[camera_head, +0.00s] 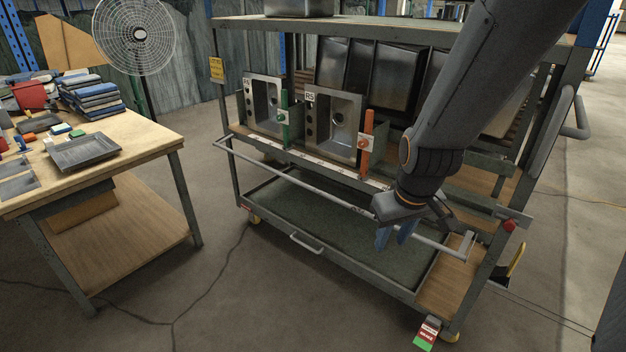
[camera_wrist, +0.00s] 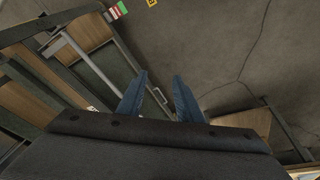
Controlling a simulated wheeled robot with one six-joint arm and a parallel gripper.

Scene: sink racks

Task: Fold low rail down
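The low rail (camera_head: 300,177) is a light grey bar along the front of the sink cart, standing out above the lower deck. Its right end (camera_head: 460,254) bends back to the cart frame. My gripper (camera_head: 394,240) is in front of the right part of the rail and hides a stretch of it. Its two blue fingers point down. In the wrist view the gripper (camera_wrist: 160,88) has its fingers apart with only floor and cart between the tips. The rail (camera_wrist: 90,65) runs up to the left finger there; I cannot tell whether they touch.
The cart holds sinks (camera_head: 335,123) with a green lever (camera_head: 284,118) and an orange lever (camera_head: 366,140). A red knob (camera_head: 509,226) is on the right post. A wooden worktable (camera_head: 130,140) stands at left. Floor (camera_head: 240,300) in front is clear.

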